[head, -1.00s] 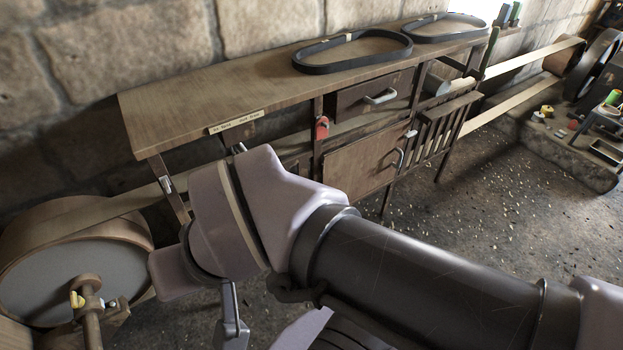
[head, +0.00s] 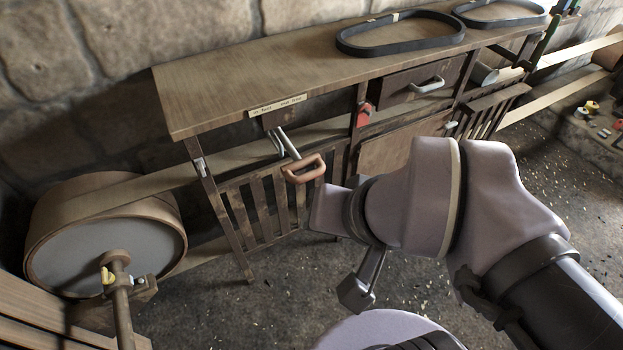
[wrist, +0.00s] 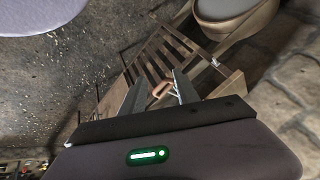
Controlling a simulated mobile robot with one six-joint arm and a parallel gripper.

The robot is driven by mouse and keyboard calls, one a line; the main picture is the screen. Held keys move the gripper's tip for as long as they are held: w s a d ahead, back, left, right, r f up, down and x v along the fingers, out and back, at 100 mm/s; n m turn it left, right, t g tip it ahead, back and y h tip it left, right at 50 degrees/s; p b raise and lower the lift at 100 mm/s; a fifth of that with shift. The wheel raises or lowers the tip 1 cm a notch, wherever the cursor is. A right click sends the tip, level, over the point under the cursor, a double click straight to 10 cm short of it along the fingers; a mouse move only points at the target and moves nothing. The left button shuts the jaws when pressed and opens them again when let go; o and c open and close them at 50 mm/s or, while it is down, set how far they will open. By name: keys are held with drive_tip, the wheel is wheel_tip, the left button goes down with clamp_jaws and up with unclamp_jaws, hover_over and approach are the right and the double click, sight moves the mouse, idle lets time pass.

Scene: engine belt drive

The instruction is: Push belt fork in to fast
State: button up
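The belt fork has a copper-brown loop handle (head: 303,168) on a pale metal rod (head: 287,143) that slants out from under the bench top, below a small label plate (head: 278,106). The handle also shows in the wrist view (wrist: 161,88). My gripper (wrist: 157,82) is open, its two dark fingers spread apart. The handle shows between the fingers in that picture; I cannot tell how far it lies beyond the tips, and no contact shows. In the head view my wrist is just right of the handle and the fingers are hidden.
A wooden bench (head: 210,93) carries two black belts (head: 400,34). Below it are slatted panels (head: 262,210), a drawer (head: 425,82) and a red part (head: 364,114). A large belt drum (head: 100,243) stands at left. The speckled floor (head: 230,305) in front is clear.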

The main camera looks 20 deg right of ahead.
idle(0.4)
drive_tip(key=shift+o, duration=0.5)
drive_tip(key=w+d+f+m+g+y, duration=0.2)
drive_tip(key=w+f+m+g+y, duration=0.55)
drive_tip(key=m, duration=0.95)
drive_tip(key=w+d+f+m+t+y, duration=0.5)
drive_tip(key=w+d+f+m+t, duration=0.65)
drive_tip(key=m, duration=1.15)
drive_tip(key=w+a+f+g+b, duration=0.1)
drive_tip(key=w+a+f+b, duration=0.2)
drive_tip(key=w+a, duration=0.6)
drive_tip(key=a+b, duration=0.1)
drive_tip(key=a, duration=0.2)
drive_tip(key=shift+w, duration=0.15)
drive_tip(key=shift+h, duration=0.25)
